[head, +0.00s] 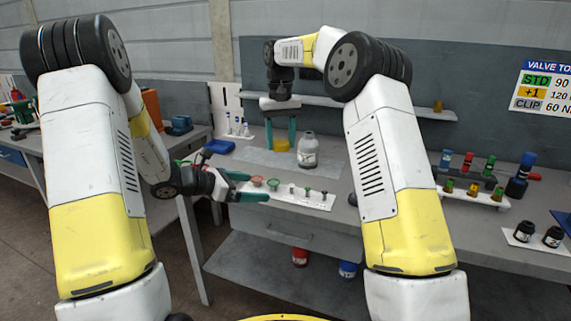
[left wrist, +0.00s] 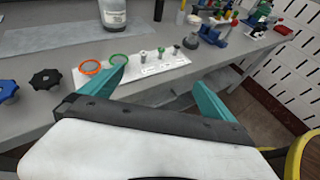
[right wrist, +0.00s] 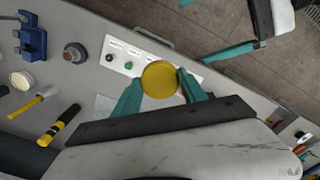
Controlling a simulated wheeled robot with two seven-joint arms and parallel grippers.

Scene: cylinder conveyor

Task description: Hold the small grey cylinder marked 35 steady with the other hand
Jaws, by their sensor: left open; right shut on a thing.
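The small grey cylinder (head: 308,153) stands upright on the pale mat on the bench; its dark label is too small to read. My right gripper (head: 281,147) points down just left of the cylinder, shut on a round yellow piece (right wrist: 160,79). My left gripper (head: 258,187) is open and empty at the bench's front edge, by the white parts strip, in front of the cylinder and apart from it.
The white strip (head: 318,202) carries an orange ring, a green ring and several small valves. A rack of coloured parts (head: 475,196) stands at the right. A shelf (head: 420,110) runs along the back.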

